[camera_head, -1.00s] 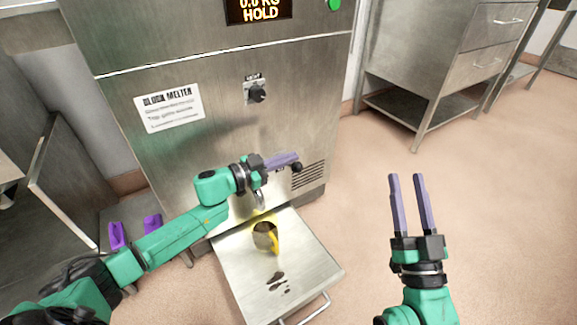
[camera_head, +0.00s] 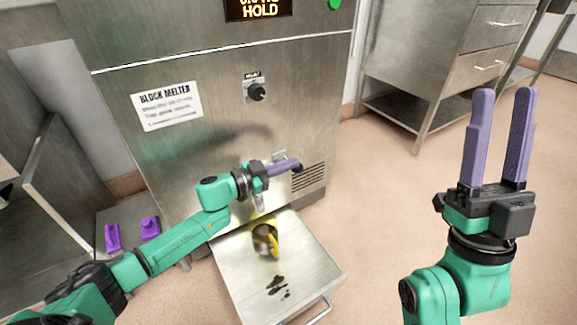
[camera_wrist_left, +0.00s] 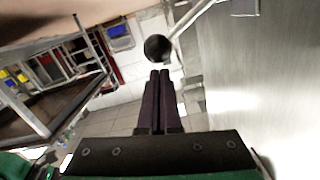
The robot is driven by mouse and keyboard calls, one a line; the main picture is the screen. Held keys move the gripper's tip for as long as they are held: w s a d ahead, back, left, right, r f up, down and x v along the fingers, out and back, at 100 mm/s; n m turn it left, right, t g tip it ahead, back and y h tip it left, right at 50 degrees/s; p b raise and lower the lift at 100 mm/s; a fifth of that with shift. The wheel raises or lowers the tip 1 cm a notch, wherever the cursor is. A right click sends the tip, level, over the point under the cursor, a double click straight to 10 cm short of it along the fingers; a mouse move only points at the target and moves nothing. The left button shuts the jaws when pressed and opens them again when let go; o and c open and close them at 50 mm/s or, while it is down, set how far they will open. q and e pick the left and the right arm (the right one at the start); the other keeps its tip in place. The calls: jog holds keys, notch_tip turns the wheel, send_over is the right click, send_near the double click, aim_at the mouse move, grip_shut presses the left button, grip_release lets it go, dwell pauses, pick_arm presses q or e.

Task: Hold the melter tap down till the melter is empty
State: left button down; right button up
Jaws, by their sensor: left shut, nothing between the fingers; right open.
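The block melter (camera_head: 200,150) is a steel cabinet with its display cut off at the top of the head view; the readable part says 0.0 KG, blurred, and HOLD. Its tap shows in the left wrist view as a black ball knob (camera_wrist_left: 157,47) on a thin metal rod, just beyond my left fingertips. My left gripper (camera_head: 285,166) is shut and empty at the tap; I cannot tell whether it touches the knob. Below it a yellow-handled jug (camera_head: 265,240) with dark contents stands on the steel drip shelf (camera_head: 235,275). My right gripper (camera_head: 505,100) is open and empty.
A dial (camera_head: 256,92) and a label (camera_head: 167,105) are on the melter's front. Dark spills (camera_head: 276,286) lie on the shelf. Purple blocks (camera_head: 150,228) sit at the left. A steel drawer cabinet (camera_head: 470,70) stands at the back right. Floor between is clear.

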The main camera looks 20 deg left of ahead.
dwell(0.5)
pick_arm(q)
jog(key=shift+s+d+f+m, duration=0.15)
jog(key=shift+f+m, duration=0.1)
jog(key=shift+m, duration=0.05)
